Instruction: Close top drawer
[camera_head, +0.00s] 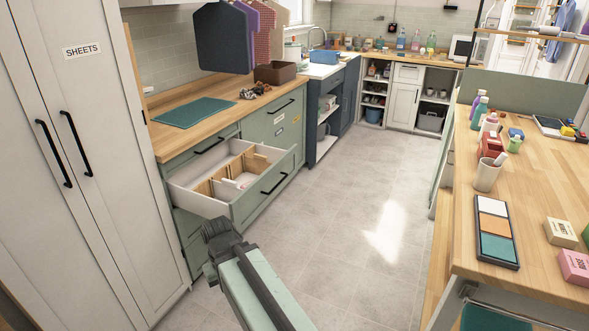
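A drawer (267,187) in the green cabinet is pulled well out, with a green front, a black bar handle (274,182) and white sides. Wooden dividers (204,187) and a few white items show inside. A shut green front with a black handle (209,146) sits above the open drawer, just under the worktop. My gripper (215,228) is dark and is at the near end of the open drawer, overlapping its lower near corner in the picture. I cannot tell whether they touch. Its fingers are too unclear to tell open from shut.
A white sheets cupboard (85,150) stands close on the left. A wooden worktop (170,140) with a green mat (194,112) lies above the drawers. A cluttered wooden table (540,190) stands at right. The tiled floor (345,200) between is clear.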

